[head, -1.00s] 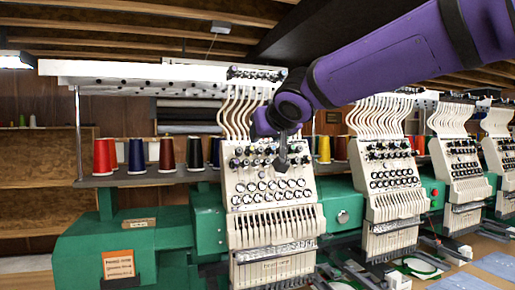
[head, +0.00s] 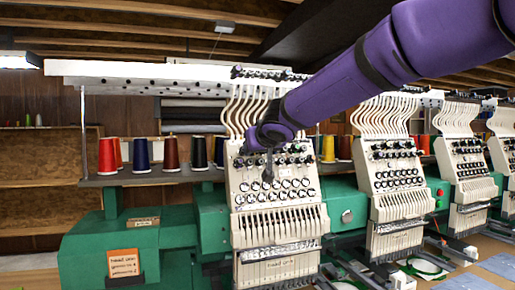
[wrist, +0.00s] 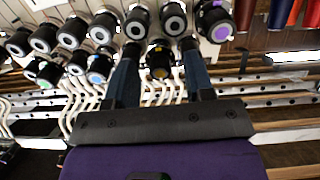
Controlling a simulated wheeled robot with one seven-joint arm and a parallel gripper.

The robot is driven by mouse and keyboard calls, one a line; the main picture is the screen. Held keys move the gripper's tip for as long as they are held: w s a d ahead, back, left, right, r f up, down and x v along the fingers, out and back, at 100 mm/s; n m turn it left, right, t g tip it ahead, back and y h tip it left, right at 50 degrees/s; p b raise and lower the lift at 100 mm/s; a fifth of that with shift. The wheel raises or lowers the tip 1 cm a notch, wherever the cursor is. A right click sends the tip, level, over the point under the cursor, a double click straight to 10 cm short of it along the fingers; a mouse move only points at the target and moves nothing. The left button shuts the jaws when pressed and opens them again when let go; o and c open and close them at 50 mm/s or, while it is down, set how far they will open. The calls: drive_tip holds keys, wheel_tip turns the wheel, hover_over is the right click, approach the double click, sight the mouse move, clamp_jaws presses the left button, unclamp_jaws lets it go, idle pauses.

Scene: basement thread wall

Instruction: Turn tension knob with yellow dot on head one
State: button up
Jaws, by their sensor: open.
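Head one (head: 240,212) is the nearest cream embroidery head, left of the others in the head view, with rows of black tension knobs. In the wrist view, the knob with the yellow dot (wrist: 159,61) shows between my two fingers, in the row with the other coloured dots. My gripper (wrist: 160,52) is open, one finger on each side of this knob in the picture. I cannot tell whether the fingers touch it or how deep they reach. In the head view my gripper (head: 268,172) is in front of the knob rows and hides some of them.
Neighbouring knobs with a blue dot (wrist: 97,77) and a purple dot (wrist: 214,22) are close beside the fingers. Plain silver-faced knobs (wrist: 174,24) crowd the row by the fingertips. Thread spools (head: 171,153) stand on a shelf to the left. More heads (head: 392,180) stand to the right.

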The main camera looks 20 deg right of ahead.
clamp_jaws()
drive_tip(key=shift+n, duration=0.3)
drive_tip(key=n, duration=1)
drive_tip(key=shift+n, duration=0.4)
idle(0.3)
